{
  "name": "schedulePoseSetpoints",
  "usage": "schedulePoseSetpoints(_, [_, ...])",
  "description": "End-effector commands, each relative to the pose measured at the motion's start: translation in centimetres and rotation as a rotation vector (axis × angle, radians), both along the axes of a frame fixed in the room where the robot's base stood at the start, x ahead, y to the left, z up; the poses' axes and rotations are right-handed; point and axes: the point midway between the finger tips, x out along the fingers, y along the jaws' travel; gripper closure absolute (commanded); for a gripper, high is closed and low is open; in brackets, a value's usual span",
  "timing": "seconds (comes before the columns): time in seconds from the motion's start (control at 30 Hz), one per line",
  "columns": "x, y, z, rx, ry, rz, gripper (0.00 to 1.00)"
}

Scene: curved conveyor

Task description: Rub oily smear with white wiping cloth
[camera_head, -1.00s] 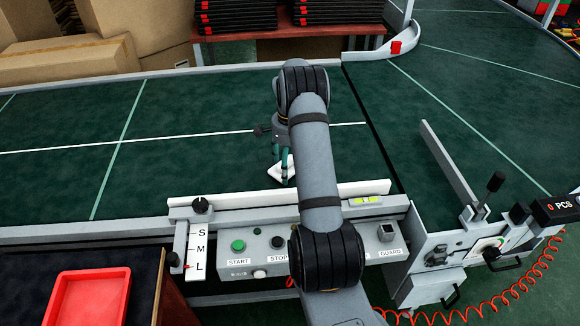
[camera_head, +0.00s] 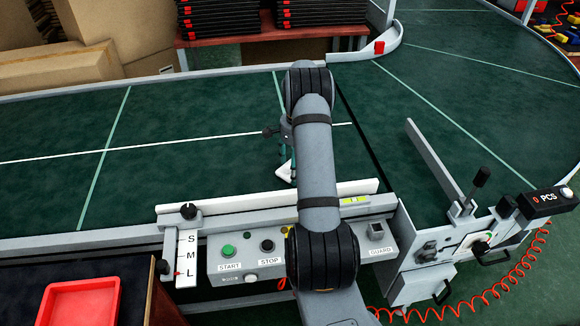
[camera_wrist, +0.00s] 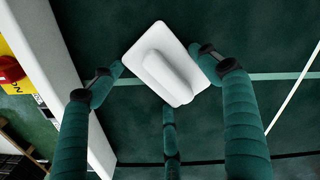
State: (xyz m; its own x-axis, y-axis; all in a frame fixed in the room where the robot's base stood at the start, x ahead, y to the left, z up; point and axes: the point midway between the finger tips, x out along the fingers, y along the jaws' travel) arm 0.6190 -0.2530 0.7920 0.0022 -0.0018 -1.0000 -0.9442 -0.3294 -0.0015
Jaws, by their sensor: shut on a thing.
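The white wiping cloth (camera_head: 285,173) shows as a small pale corner low over the green conveyor belt, just behind the white side rail and left of my forearm. In the wrist view the cloth (camera_wrist: 182,92) is a white rounded rectangle with a raised ridge on top. My gripper (camera_head: 287,153) is shut on it, with teal fingers on either side and a third finger below it in the picture. My arm hides part of the gripper and the cloth in the head view. Whether the cloth touches the belt is unclear. I cannot make out the oily smear.
The white side rail (camera_head: 240,201) borders the belt. In front is a control box (camera_head: 215,268) with START and STOP buttons. A red tray (camera_head: 82,305) lies at lower left. A metal fixture with levers (camera_head: 470,230) stands right. The belt is clear to the left.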

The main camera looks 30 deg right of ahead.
Motion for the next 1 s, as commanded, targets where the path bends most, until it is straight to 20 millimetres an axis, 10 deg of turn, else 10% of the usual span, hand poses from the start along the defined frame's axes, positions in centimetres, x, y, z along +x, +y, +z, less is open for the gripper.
schedulePoseSetpoints(1.0, [-2.2,-5.8,0.2,0.001,0.0,-0.001,0.45])
